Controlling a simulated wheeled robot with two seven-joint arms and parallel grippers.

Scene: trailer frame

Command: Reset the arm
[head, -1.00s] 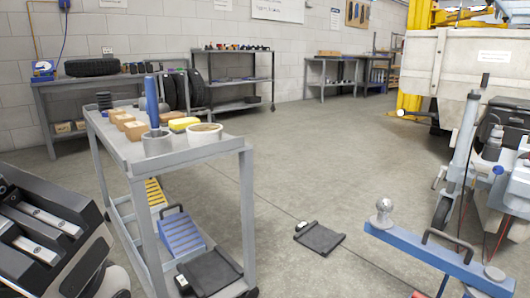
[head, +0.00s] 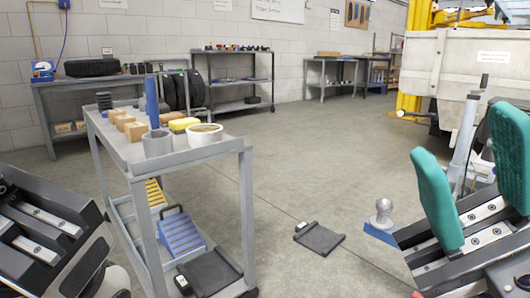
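My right gripper (head: 467,160) is in the lower right of the head view. Its two teal fingers stand upright and wide apart, with nothing held between them. It covers much of the blue bar with the tow ball (head: 383,213) and the trailer's front parts behind it. My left gripper's dark body with metal rails (head: 45,235) shows at the lower left edge. Its fingers are not visible, so its opening cannot be judged.
A grey cart (head: 200,152) stands close, holding a white bowl (head: 205,134), a yellow item (head: 184,124), a blue cylinder (head: 152,102) and brown blocks. A black chock (head: 319,238) lies on the floor. The middle floor is open. The trailer (head: 465,60) stands at right.

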